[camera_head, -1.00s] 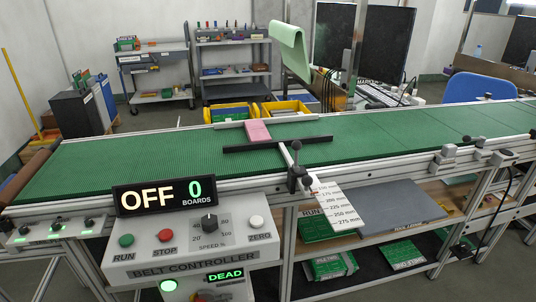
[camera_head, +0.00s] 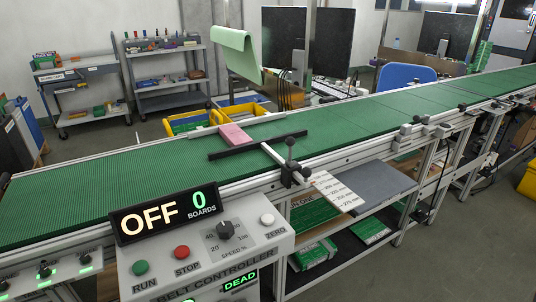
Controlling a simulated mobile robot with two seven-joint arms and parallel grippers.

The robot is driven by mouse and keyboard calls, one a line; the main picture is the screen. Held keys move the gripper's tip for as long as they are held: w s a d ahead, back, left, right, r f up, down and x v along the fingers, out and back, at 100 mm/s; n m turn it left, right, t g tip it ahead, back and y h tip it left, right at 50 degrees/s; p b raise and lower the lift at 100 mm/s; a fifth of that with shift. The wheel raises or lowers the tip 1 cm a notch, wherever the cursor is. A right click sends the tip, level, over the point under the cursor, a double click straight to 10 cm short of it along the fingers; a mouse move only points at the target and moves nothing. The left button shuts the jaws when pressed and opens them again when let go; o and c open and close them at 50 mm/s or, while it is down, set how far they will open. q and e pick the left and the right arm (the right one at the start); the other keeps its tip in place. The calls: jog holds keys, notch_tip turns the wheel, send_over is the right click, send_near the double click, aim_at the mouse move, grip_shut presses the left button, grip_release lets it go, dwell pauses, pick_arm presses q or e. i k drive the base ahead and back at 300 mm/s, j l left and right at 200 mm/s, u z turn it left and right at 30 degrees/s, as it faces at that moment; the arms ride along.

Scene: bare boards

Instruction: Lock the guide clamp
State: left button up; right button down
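The guide clamp (camera_head: 291,172), a dark knobbed handle on a silver block, sits at the near edge of the green conveyor belt (camera_head: 110,178). A silver rod runs from it to a black guide bar (camera_head: 258,145) lying across the belt. A pink board (camera_head: 235,136) lies on the belt against the far side of the bar. A white scale plate (camera_head: 337,191) with millimetre marks hangs beside the clamp. I cannot tell whether the clamp is locked. Neither of my grippers is in view.
The belt controller (camera_head: 200,262) stands in front, its display (camera_head: 165,212) reading OFF and 0 boards. Yellow bins (camera_head: 188,121) stand behind the belt. A grey plate (camera_head: 375,180) and green boards (camera_head: 315,212) lie on shelves below. The belt right of the clamp is clear.

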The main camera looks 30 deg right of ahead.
aim_at(290, 141)
jog(key=i+j+z, duration=0.1)
jog(key=j, duration=0.55)
jog(key=j+z, duration=0.1)
jog(key=j, duration=0.55)
